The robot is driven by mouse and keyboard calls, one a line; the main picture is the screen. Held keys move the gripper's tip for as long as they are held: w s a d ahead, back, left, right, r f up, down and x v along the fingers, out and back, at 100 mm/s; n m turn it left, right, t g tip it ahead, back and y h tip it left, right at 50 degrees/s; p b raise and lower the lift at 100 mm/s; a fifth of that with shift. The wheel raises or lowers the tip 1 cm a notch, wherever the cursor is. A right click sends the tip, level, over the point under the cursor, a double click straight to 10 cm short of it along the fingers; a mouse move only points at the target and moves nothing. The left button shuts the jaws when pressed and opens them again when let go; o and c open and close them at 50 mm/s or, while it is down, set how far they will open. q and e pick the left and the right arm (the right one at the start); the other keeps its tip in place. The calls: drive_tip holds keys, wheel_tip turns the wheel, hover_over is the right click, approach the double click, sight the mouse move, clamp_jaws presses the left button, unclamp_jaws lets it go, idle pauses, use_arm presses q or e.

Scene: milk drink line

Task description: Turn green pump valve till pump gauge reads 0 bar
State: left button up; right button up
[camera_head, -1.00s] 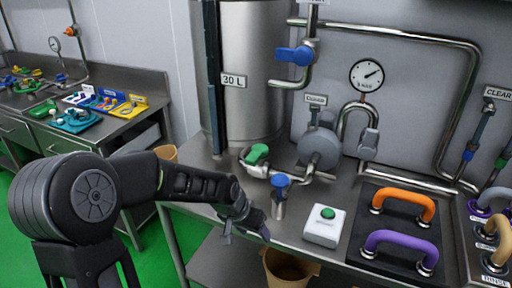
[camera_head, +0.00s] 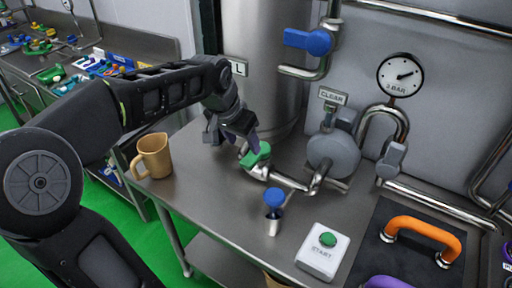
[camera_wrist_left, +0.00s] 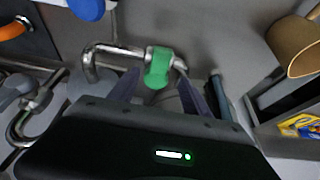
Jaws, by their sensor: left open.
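The green pump valve (camera_head: 256,155) sits on a steel pipe beside the grey pump (camera_head: 333,155). It also shows in the left wrist view (camera_wrist_left: 158,68). The pump gauge (camera_head: 400,75) is a round white dial marked BAR on the back wall; its needle points up and to the right, away from zero as far as I can tell. My left gripper (camera_head: 244,143) is open, its fingers close to the green valve. In the left wrist view the two fingertips (camera_wrist_left: 160,82) lie on either side of the valve; contact is not clear. My right gripper is not in view.
A tan jug (camera_head: 153,156) stands at the table's left edge. A blue valve (camera_head: 274,198) stands in front of the pipe, near a white START box (camera_head: 323,251). An orange handle (camera_head: 423,233) is at right. A steel tank (camera_head: 268,70) rises behind my gripper.

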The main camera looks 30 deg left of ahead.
sight(251, 157)
use_arm(q)
drive_tip(key=shift+s, duration=0.1)
drive_tip(key=shift+p+x, duration=0.5)
drive_tip(key=shift+x, duration=3.5)
drive_tip(key=shift+c, duration=0.6)
drive_tip(key=shift+r, duration=0.1)
clamp_jaws()
